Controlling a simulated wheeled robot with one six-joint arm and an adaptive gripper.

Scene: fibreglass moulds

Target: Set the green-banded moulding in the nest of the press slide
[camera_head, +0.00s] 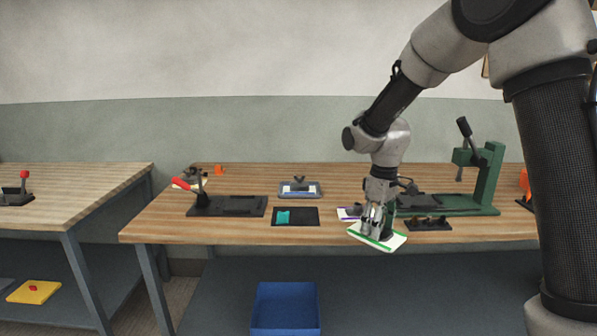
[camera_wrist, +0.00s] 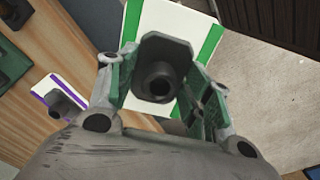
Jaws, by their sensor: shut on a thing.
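My gripper (camera_head: 378,222) is shut on the green-banded moulding (camera_head: 396,241), a white plate with green bands along its edges. It holds the moulding near the table's front edge, slightly tilted in the head view. In the wrist view, the moulding (camera_wrist: 172,25) shows its dark hollow boss between the fingers of my gripper (camera_wrist: 160,85). The green press (camera_head: 488,180) with a black lever stands to the right. A dark plate (camera_head: 420,201) lies on its base, partly hidden by my wrist; I cannot make out the nest.
A purple-banded moulding (camera_wrist: 64,92) lies on the table left of my gripper. A dark block with knobs (camera_head: 428,223) sits in front of the press. A black mat with a teal piece (camera_head: 283,217), a red-handled clamp fixture (camera_head: 228,206) and a grey tray (camera_head: 300,188) stand further left.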

